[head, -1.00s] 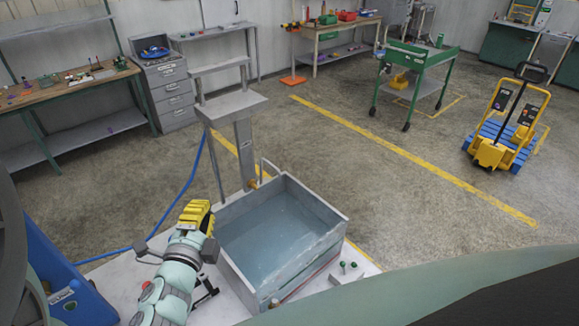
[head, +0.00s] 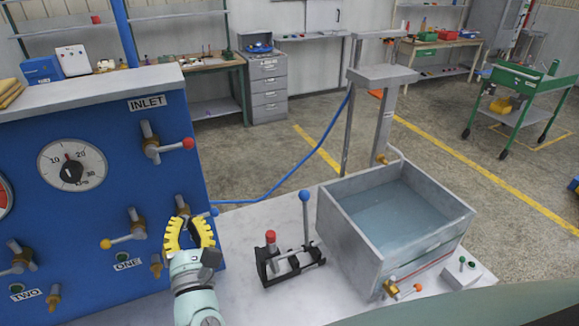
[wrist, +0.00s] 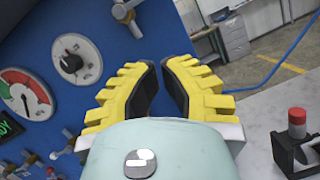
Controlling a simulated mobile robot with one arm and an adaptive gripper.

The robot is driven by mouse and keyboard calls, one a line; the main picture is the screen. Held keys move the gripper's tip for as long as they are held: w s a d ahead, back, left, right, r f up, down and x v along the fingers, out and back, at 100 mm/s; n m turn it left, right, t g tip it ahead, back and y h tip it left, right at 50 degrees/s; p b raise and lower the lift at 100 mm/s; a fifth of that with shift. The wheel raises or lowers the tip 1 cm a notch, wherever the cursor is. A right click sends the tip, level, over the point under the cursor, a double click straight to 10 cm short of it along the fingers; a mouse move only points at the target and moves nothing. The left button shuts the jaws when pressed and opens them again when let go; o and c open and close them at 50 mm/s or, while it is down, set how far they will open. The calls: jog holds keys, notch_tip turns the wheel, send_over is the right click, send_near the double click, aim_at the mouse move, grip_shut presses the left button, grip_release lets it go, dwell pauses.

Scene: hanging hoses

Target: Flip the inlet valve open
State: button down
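The inlet valve (head: 151,146) is on the blue panel (head: 110,205), under the INLET label, at upper left in the head view. Its lever points right, nearly level, and ends in a red knob (head: 188,143). My gripper (head: 189,218) is below and slightly right of this valve, apart from it, with yellow fingers upward. In the wrist view my gripper (wrist: 160,64) has a gap between its black pads and holds nothing. A valve body (wrist: 124,11) is cut by the top edge there; its red knob does not show.
A blue-knobbed valve (head: 184,212) sits right by my fingers. A yellow-knobbed valve (head: 124,238) is to their left. A hand pump (head: 288,260) and a water tank (head: 400,225) stand on the bench (head: 250,225).

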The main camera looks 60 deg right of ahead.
aim_at(172, 147)
jog(key=shift+s+r, duration=0.15)
jog(key=shift+r, duration=0.05)
jog(key=s+r+p+x, duration=0.1)
jog(key=r+p+x, duration=0.1)
jog(key=p+x, duration=0.7)
jog(key=shift+s+r+x, duration=0.2)
jog(key=shift+r+x, duration=0.15)
jog(key=shift+x, duration=1.65)
jog(key=shift+d, duration=0.2)
